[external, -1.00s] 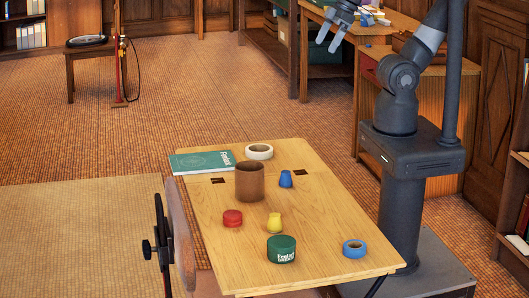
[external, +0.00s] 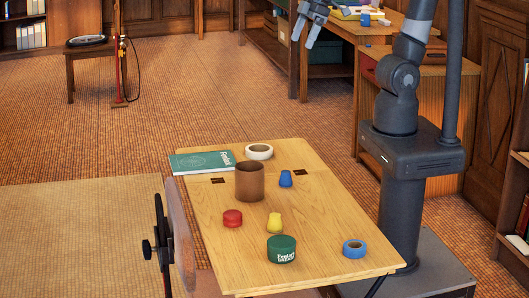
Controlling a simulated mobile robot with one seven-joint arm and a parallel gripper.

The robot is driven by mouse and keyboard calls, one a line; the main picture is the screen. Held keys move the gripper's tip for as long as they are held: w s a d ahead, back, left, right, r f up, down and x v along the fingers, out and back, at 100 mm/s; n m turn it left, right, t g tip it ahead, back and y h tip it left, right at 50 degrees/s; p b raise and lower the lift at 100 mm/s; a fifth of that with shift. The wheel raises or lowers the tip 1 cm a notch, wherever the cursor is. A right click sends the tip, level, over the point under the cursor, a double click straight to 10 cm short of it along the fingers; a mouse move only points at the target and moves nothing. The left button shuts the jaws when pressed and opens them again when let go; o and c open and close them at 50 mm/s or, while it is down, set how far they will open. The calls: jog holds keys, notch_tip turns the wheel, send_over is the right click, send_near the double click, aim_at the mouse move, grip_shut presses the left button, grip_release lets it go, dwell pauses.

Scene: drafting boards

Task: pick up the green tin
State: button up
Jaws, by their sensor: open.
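The green tin (external: 281,244) stands upright near the front edge of the wooden drafting board (external: 325,214). It is round, dark green, with white lettering on its side. My gripper (external: 300,38) is at the top of the external view, high above and well apart from the tin. Its two fingers point down and are spread, with nothing between them.
A yellow piece (external: 275,222) stands just behind the tin, and a red round tin (external: 233,218) lies to its left. A blue tape roll (external: 354,249) is to the right. Farther back are a brown cup (external: 250,181), a blue piece (external: 286,179), a white roll (external: 259,152) and a green book (external: 202,162).

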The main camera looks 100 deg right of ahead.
jog(key=w+a+f+n+g, duration=0.1)
jog(key=w+a+f, duration=0.1)
jog(key=w+a, duration=0.85)
jog(key=n+g, duration=0.3)
jog(key=g, duration=0.1)
send_over(282, 241)
jog(key=w+a, duration=0.1)
notch_tip(282, 241, down, 29)
jog(key=shift+r, duration=0.1)
notch_tip(282, 241, down, 5)
jog(key=shift+r, duration=0.15)
jog(key=shift+s+d+f, duration=0.15)
jog(key=shift+d+f, duration=0.05)
jog(key=shift+f, duration=0.7)
jog(key=shift+s+d+f, duration=0.15)
jog(key=shift+f, duration=0.7)
jog(key=shift+s+d+f, duration=0.15)
jog(key=shift+d+f, duration=0.05)
jog(key=shift+f, duration=0.7)
jog(key=shift+c, duration=0.5)
jog(key=c, duration=1)
